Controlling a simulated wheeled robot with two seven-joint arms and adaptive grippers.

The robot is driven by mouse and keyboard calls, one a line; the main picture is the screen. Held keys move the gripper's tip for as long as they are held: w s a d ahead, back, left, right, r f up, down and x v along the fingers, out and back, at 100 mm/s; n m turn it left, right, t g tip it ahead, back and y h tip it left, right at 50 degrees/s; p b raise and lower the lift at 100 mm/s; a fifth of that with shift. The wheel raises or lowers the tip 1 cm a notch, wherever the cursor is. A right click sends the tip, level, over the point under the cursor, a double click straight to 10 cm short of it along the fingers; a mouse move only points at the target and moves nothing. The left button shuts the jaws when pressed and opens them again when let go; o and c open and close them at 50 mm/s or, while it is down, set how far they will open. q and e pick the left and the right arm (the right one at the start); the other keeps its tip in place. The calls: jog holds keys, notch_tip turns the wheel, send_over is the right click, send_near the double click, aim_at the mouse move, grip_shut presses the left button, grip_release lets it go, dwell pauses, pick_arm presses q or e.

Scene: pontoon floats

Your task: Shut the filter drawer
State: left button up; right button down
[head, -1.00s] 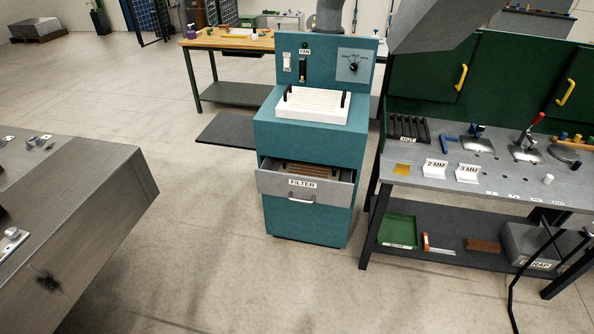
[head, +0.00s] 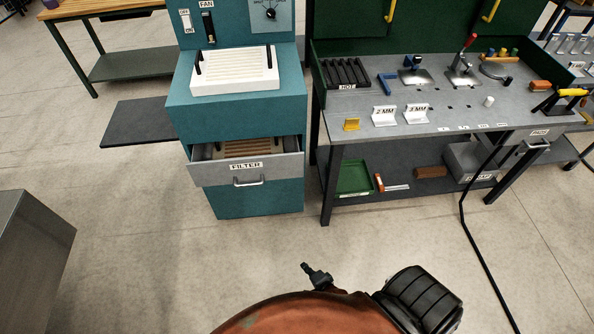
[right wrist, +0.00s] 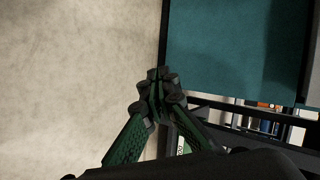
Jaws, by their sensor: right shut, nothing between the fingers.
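The filter drawer (head: 220,174) is a grey-fronted drawer with a FILTER label and a silver bar handle (head: 248,182). It stands partly pulled out of the teal cabinet (head: 240,113), and a slatted tan filter (head: 248,147) shows inside. My right gripper (head: 317,275) is low in the head view, in front of and to the right of the drawer, apart from it. In the right wrist view its fingers (right wrist: 158,88) are shut and empty, with a teal panel beyond. My left gripper is not in view.
A grey workbench (head: 440,121) with a lower shelf stands close to the cabinet's right. A dark side shelf (head: 150,121) juts out on its left. A metal block (head: 25,255) stands at lower left. A black cable (head: 478,240) runs down at right. The floor before the drawer is clear.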

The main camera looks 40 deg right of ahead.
jog(key=w+d+r+m+t+h, duration=0.2)
jog(key=w+d+r+m, duration=0.1)
jog(key=w+r+m, duration=0.4)
jog(key=w+d+r+m+t+h, duration=0.2)
jog(key=w+r+m, duration=0.3)
jog(key=r, duration=0.3)
jog(key=m+h+b, duration=0.1)
jog(key=m+h, duration=0.3)
jog(key=m, duration=0.8)
send_near(298, 165)
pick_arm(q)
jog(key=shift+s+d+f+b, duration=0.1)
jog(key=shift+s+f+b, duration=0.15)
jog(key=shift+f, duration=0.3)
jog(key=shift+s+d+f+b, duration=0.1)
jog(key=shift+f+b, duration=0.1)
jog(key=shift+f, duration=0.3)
pick_arm(e)
jog(key=shift+t, duration=0.3)
jog(key=x, duration=0.6)
jog(key=shift+w+d+f, duration=0.2)
jog(key=shift+d+f, duration=0.15)
jog(key=shift+d, duration=0.05)
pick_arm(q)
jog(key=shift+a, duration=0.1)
